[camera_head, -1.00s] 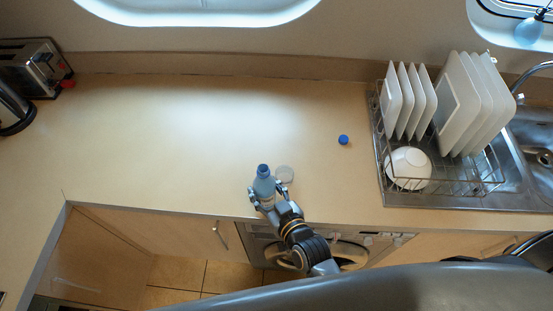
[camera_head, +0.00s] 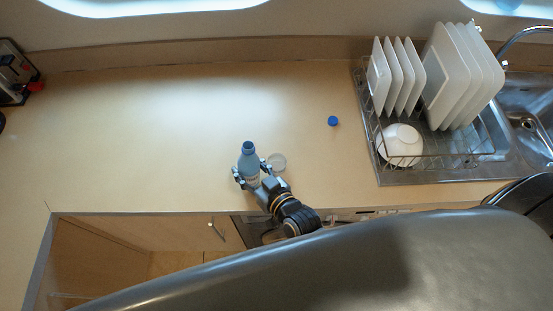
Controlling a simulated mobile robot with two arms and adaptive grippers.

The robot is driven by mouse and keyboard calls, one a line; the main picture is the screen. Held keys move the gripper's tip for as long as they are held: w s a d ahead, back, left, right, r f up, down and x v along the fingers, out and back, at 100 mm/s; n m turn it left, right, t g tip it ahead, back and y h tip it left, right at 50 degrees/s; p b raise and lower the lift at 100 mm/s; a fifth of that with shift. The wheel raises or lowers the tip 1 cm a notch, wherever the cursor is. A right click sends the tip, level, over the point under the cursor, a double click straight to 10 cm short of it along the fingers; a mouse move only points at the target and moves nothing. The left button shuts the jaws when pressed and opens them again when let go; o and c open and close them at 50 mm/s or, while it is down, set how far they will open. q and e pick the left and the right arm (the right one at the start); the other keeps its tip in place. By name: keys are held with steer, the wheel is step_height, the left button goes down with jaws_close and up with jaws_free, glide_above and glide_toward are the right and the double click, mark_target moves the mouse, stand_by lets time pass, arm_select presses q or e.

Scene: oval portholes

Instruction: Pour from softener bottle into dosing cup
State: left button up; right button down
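My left gripper is not in view.
A metal dish rack (camera_head: 440,152) with white plates (camera_head: 462,78) and a white bowl (camera_head: 400,146) stands at the right, by the sink (camera_head: 518,100). A toaster (camera_head: 14,80) is at the far left. The counter (camera_head: 120,130) left of the bottle is clear.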

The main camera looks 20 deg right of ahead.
steer(key=shift+r+m+y, duration=0.25)
steer(key=shift+m+y, duration=0.05)
steer(key=shift+m, duration=0.1)
steer(key=shift+f+m+y, duration=0.1)
steer(key=shift+m+y, duration=0.5)
steer(key=shift+m, duration=0.6)
steer(key=shift+f+b, duration=0.25)
steer(key=shift+b, duration=0.1)
steer(key=shift+d+f+m+y+b, duration=0.1)
steer(key=shift+f+m+y+b, duration=0.4)
steer(key=shift+b, duration=0.7)
steer(key=shift+r+m+b, duration=0.2)
steer(key=shift+m+b, duration=0.15)
steer(key=shift+m, duration=0.05)
steer(key=m+b, duration=0.1)
steer(key=b, duration=0.1)
steer(key=a+m+y+b, duration=0.1)
steer(key=b, duration=0.2)
steer(key=a+f+m+b, duration=0.1)
steer(key=m+b, duration=0.1)
steer(key=shift+s+t, duration=0.3)
arm_select(q)
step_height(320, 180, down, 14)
steer(key=b, duration=0.3)
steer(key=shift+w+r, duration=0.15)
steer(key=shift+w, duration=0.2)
arm_select(e)
steer(key=shift+s+a+f+m+y, duration=0.1)
steer(key=shift+a+f+m+y, duration=0.25)
steer(key=shift+m, duration=0.45)
